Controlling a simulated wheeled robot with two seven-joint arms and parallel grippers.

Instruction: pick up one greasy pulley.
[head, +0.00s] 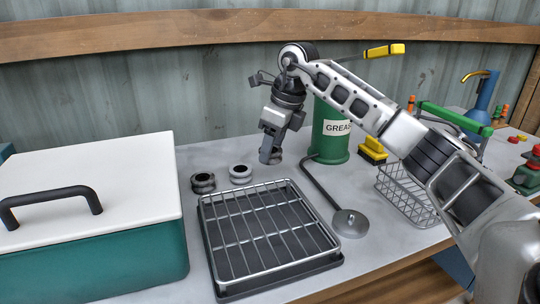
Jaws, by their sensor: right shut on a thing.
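Three pulleys stand in a row on the grey bench behind the rack. The left pulley (203,183) is dark. The middle pulley (240,174) is lighter grey. A third pulley (277,158) is mostly hidden behind my right gripper, so its surface is hard to judge. My right gripper (270,154) points down and is shut on this third pulley, at about bench height. I cannot tell whether the pulley is clear of the bench. My left gripper is not in view.
A wire rack on a dark tray (228,292) lies in front of the pulleys. A green GREASE drum (331,145) stands right of my gripper, with a round metal foot (350,224) before it. A white-lidded green box (90,265) fills the left. A wire basket (400,197) stands right.

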